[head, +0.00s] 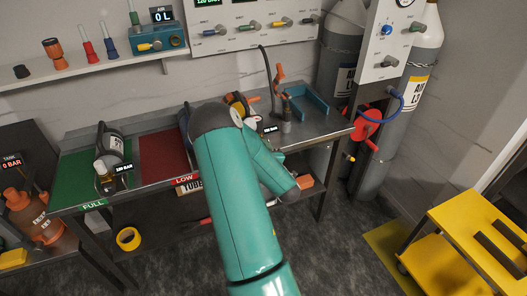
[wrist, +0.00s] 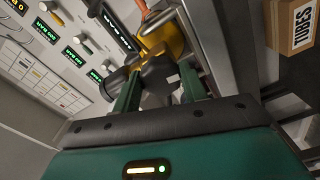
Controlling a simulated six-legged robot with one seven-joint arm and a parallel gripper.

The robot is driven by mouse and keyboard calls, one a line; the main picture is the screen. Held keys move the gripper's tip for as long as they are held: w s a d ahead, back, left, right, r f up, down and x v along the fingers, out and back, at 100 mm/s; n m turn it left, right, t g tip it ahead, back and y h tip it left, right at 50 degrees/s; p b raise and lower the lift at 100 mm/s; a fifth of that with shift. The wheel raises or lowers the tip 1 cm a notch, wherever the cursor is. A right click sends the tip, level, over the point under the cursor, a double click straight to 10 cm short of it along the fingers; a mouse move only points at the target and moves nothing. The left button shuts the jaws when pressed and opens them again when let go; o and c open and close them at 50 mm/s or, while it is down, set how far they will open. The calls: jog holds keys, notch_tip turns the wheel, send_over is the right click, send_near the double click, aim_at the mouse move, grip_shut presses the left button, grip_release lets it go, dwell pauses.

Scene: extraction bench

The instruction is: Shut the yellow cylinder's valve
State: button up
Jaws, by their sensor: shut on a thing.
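The yellow cylinder (head: 240,104) lies on the metal bench, mostly hidden behind my arm in the head view. In the wrist view its yellow body (wrist: 165,38) shows just beyond my fingers. Its dark valve (wrist: 158,78) sits between the two green fingers of my gripper (wrist: 160,90). The gripper is shut on this valve. In the head view my gripper is hidden behind my own arm. How far the valve is turned cannot be told.
A blue tray (head: 308,102) and a dark stand (head: 285,115) are at the right. A TUBES box (wrist: 292,25) sits below the bench.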

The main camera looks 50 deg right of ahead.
jog(key=shift+w+a+r+m, duration=0.1)
jog(key=shift+m, duration=8.5)
jog(key=shift+w+a+m, duration=0.1)
jog(key=shift+m, duration=8.5)
jog(key=o, duration=1)
jog(key=shift+s, duration=0.15)
